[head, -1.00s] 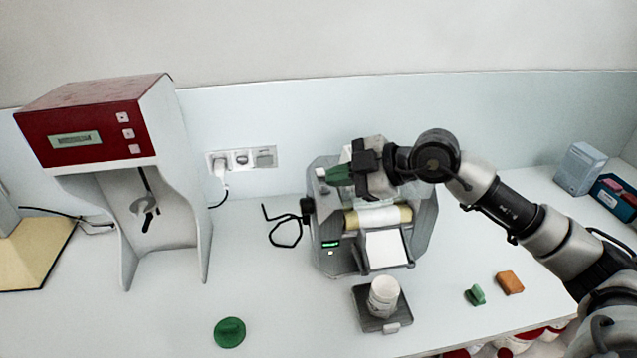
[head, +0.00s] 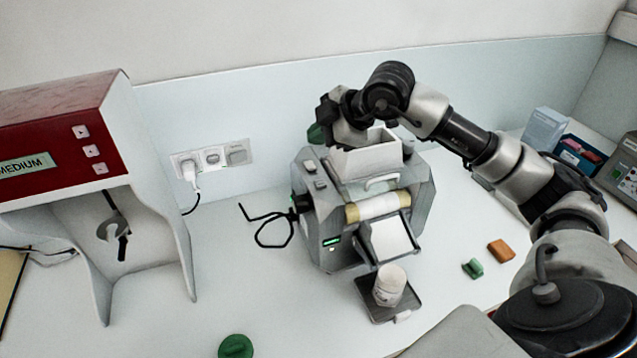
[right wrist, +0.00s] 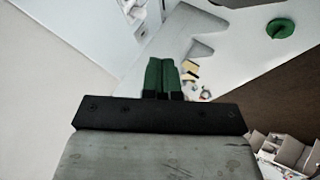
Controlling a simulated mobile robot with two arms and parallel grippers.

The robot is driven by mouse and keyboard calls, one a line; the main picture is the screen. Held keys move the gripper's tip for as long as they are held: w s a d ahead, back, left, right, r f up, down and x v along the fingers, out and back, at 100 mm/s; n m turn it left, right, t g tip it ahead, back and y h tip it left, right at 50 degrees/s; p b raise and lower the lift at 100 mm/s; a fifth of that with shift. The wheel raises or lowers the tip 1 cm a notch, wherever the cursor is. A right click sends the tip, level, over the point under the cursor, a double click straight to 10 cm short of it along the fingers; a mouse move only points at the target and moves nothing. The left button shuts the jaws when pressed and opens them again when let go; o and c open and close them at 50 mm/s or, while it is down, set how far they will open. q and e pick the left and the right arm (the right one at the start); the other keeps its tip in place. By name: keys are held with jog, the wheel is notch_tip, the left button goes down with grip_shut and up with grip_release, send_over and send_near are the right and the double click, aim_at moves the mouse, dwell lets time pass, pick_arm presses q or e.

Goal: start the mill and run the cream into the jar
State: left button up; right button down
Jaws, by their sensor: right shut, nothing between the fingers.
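The grey mill (head: 320,222) stands on the bench with a white hopper (head: 366,163) on top and a pale roller (head: 378,206) in front. A small green display (head: 332,241) is lit, and two buttons (head: 314,175) sit on its upper left. A white apron (head: 390,238) slopes towards the white jar (head: 390,284), which stands upright and open on a dark platform (head: 402,308). My right gripper (head: 316,133) is above and behind the mill's left top, shut and empty. Its green fingers also show together in the right wrist view (right wrist: 163,76). My left gripper is out of view.
A red-fronted machine (head: 60,130) stands at the left, near a wall socket (head: 212,158). A green round lid (head: 236,346) lies at the front. Green (head: 473,268) and orange (head: 501,250) blocks lie right of the jar. A bent black crank (head: 268,228) projects left of the mill.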

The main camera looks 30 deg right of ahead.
aim_at(320, 184)
notch_tip(320, 184, down, 4)
jog(key=shift+d+r+b, duration=0.15)
jog(key=shift+r+b, duration=0.05)
jog(key=shift+b, duration=0.75)
notch_tip(320, 184, down, 5)
jog(key=b, duration=0.3)
jog(key=shift+r+b, duration=0.2)
jog(key=shift+b, duration=0.1)
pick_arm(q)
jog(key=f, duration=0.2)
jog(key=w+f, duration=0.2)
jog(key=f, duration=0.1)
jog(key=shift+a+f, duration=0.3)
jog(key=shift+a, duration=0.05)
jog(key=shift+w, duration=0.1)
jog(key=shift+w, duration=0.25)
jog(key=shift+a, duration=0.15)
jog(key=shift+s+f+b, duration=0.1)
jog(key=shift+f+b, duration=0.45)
pick_arm(e)
jog(key=shift+f, duration=0.35)
